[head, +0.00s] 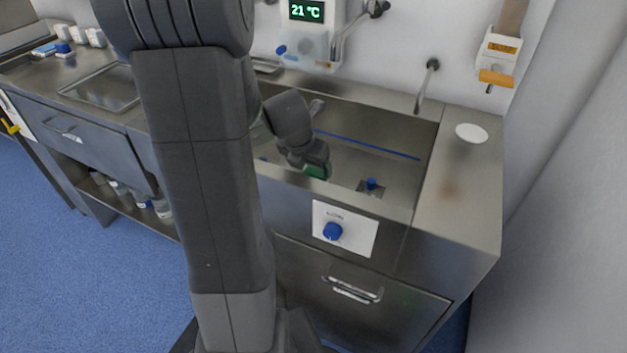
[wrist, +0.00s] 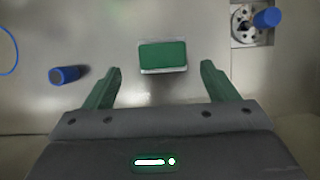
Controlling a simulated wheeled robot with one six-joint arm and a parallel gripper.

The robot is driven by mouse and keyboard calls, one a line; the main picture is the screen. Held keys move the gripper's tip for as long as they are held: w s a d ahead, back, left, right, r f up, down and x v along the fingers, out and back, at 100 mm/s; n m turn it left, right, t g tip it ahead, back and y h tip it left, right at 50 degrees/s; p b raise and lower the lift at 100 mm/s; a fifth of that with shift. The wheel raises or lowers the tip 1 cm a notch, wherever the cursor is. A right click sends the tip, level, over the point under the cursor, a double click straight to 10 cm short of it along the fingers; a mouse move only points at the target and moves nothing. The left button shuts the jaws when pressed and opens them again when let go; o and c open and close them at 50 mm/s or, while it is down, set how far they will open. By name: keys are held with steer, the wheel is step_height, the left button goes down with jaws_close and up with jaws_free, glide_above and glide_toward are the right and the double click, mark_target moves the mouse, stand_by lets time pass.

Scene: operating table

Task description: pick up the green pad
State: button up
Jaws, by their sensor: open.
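The green pad (wrist: 163,55) is a small green rectangle with a pale lower edge. In the wrist view it lies on the metal floor of the sink, just beyond the fingertips and roughly between their lines. My gripper (wrist: 159,78) is open and empty, with one green finger on each side below the pad. In the head view my gripper (head: 316,172) reaches down into the sink basin near its front wall. I cannot make out the pad itself there.
The steel sink (head: 405,185) has raised walls around my gripper. A blue-capped cylinder (wrist: 65,75) lies left of the pad. A drain (wrist: 246,25) with a blue plug (wrist: 267,18) is at the right. A faucet (head: 424,85) stands at the back.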

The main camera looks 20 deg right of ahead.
mark_target(315, 171)
steer(key=x, duration=0.1)
steer(key=b+x, duration=0.1)
steer(key=x, duration=0.3)
steer(key=shift+w+d, duration=0.1)
steer(key=shift+d, duration=0.25)
steer(key=c, duration=1.1)
